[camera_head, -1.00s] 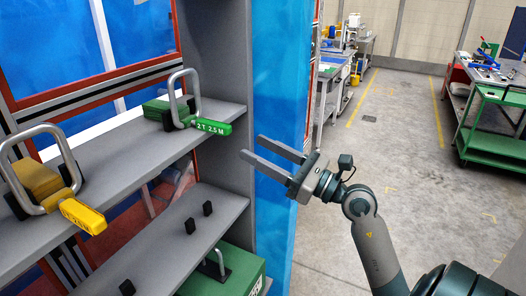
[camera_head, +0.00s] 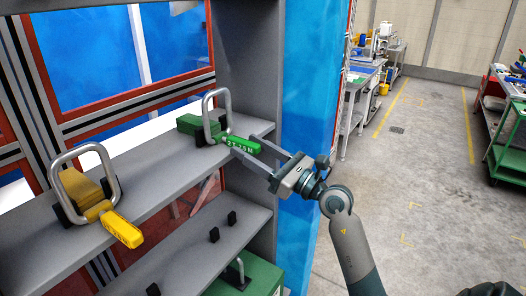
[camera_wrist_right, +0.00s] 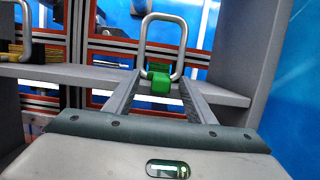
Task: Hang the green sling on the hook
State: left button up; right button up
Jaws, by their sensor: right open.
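The green sling (camera_head: 188,124) stands on the upper grey shelf, with an upright steel loop (camera_head: 206,106) and a green tag marked "2T 2.5M" (camera_head: 243,145) jutting past the front edge. My right gripper (camera_head: 246,147) is open, its fingers on either side of the tag. In the right wrist view, the tag (camera_wrist_right: 160,86) shows between the open fingers (camera_wrist_right: 160,98), with the steel loop (camera_wrist_right: 145,45) upright behind it. I cannot tell whether the fingers touch it. My left gripper and the hook are not in view.
A yellow sling (camera_head: 84,190) with its own steel loop and tag stands left on the same shelf (camera_head: 150,192). A lower shelf (camera_head: 190,250) holds small black pegs. The blue side panel (camera_head: 310,110) bounds the rack on the right. Open floor (camera_head: 410,180) lies beyond.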

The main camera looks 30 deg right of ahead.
jog(key=shift+x, duration=1.15)
jog(key=shift+c, duration=0.3)
grip_shut()
jog(key=shift+r+p, duration=2.6)
jog(key=shift+p, duration=0.05)
